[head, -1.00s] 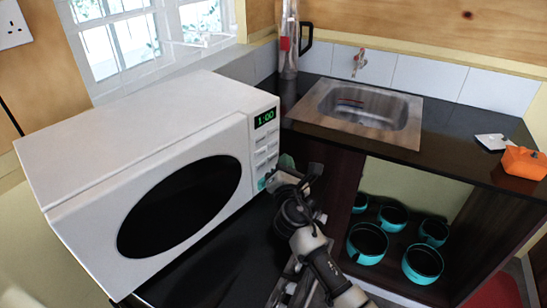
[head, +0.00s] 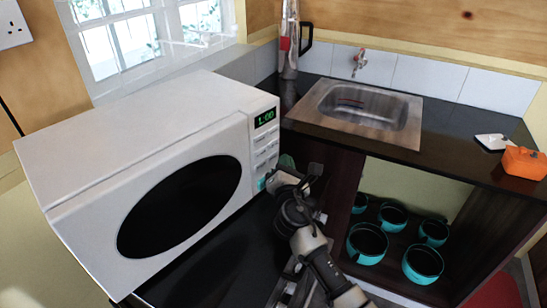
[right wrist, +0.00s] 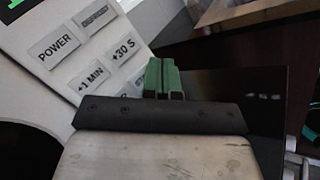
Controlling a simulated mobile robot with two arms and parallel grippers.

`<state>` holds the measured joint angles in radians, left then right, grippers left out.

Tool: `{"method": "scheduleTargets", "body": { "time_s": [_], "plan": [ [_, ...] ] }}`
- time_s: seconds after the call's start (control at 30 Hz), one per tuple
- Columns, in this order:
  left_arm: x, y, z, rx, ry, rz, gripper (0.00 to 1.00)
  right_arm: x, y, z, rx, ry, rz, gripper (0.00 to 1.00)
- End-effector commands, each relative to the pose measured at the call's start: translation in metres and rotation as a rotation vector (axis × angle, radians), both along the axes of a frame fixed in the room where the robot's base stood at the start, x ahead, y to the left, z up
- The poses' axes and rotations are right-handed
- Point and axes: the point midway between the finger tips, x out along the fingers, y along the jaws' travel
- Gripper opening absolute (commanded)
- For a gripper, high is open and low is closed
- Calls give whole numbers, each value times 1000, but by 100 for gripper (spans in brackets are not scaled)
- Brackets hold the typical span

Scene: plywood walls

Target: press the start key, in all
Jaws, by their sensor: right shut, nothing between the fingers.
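The white microwave (head: 140,130) stands at the left, with a green 1:00 on its display (head: 265,118). Its key panel is on the right of its front. A teal key (head: 262,184), likely the start key, is low on the panel. In the right wrist view the POWER (right wrist: 54,47), +1 MIN (right wrist: 90,80) and +30 S (right wrist: 123,50) keys show; lower keys are mostly hidden behind my gripper. My right gripper (head: 286,161) is shut and empty, its green fingertips (right wrist: 161,72) by the panel's right edge. I cannot tell whether they touch anything. My left gripper is out of view.
A steel sink (head: 365,105) is set in the dark worktop at the right. Below it, an open cupboard holds several teal pots (head: 422,262). An orange object (head: 524,163) lies at the worktop's right. A glass jug-like vessel (head: 290,40) stands at the back.

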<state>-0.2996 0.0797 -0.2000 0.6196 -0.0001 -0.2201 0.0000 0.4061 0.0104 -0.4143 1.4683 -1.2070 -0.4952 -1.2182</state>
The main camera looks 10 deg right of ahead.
Motion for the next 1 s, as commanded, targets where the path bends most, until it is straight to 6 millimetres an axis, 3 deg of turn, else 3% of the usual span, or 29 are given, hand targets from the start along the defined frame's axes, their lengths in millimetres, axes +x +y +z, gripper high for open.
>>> {"method": "scheduleTargets", "body": {
  "time_s": [1.0],
  "plan": [
    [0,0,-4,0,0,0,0,7,6,0,0,0,0,0]
  ]
}}
